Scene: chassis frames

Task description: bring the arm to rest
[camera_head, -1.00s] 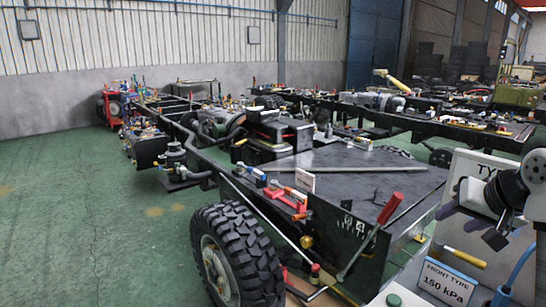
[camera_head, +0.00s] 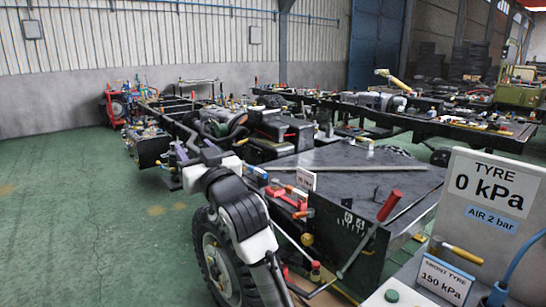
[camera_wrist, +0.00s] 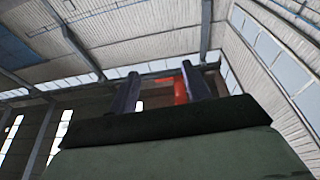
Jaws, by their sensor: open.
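My arm rises from the bottom of the head view, in front of the tyre (camera_head: 215,262) at the near left corner of the chassis. My gripper (camera_head: 178,150) is at the arm's far end, above and left of the chassis rail, with its fingers apart and pointing away. In the wrist view my gripper (camera_wrist: 158,90) shows two dark fingers spread with nothing between them. Behind them are the ceiling and walls of the hall. No held object shows.
The black chassis (camera_head: 335,195) fills the middle, with a red-handled tool (camera_head: 388,207) on it. The green floor (camera_head: 70,220) at left is clear.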

